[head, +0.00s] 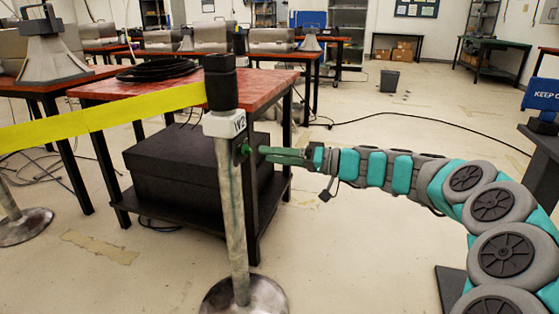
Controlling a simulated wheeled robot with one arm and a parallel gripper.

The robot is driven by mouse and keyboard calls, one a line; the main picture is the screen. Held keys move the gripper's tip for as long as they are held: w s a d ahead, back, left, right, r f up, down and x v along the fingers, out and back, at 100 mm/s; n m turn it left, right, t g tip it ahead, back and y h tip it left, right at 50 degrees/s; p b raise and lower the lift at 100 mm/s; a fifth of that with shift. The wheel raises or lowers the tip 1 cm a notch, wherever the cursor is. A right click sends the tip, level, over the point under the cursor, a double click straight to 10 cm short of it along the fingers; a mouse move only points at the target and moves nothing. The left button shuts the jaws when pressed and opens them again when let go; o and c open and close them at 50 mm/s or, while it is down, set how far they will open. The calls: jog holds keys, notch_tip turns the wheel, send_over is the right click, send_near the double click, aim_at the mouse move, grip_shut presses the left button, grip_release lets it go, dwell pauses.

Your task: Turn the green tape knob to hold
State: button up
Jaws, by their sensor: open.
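The green knob (245,149) sits on the side of a grey metal post, just below a white label that seems to read "IV2". It is small, and its pointer position cannot be made out. My gripper (262,152) reaches in from the right, level with the knob. Its thin green fingers point left, with their tips at or very near the knob. The jaws are open; whether they touch the knob or lie around it cannot be told from here. Yellow tape (110,122) runs left from the black head (220,82) of the post (232,215).
A red-topped table (275,84) with a coiled black cable (158,70) and a black box (190,175) on its lower shelf stands right behind the post. The post's round base (262,298) is on the floor. Open floor lies to the right, crossed by a black cable.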

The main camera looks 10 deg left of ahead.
aim_at(251, 151)
jog(key=shift+t, duration=0.3)
jog(key=a, duration=0.2)
jog(key=w+a, duration=0.1)
jog(key=a, duration=0.4)
jog(key=shift+w+f, duration=0.1)
jog(key=shift+w, duration=0.3)
jog(key=shift+c, duration=0.3)
jog(key=shift+d, duration=0.1)
grip_shut()
